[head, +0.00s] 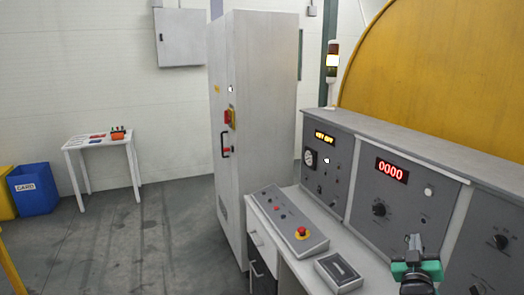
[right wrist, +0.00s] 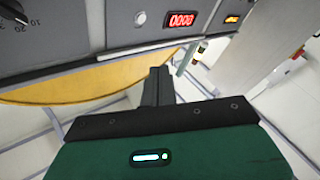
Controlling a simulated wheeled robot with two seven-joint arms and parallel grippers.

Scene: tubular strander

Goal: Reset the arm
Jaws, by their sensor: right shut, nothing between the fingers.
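My right gripper (head: 414,241) shows at the lower right of the head view, in front of the grey control console (head: 425,222). Its dark fingers are together with nothing between them. In the right wrist view, the shut fingers (right wrist: 158,82) point up past the green gripper body toward the console panel. They look apart from the panel, though the exact gap is hard to judge. My left gripper is not in the head view.
The console has a red "0000" display (head: 392,171), a button box with a red emergency stop (head: 302,233) and a small grey box (head: 338,271) on its desk. A tall cabinet (head: 262,130) stands left. Open floor lies beyond, with a small table (head: 101,142) and blue bin (head: 34,190).

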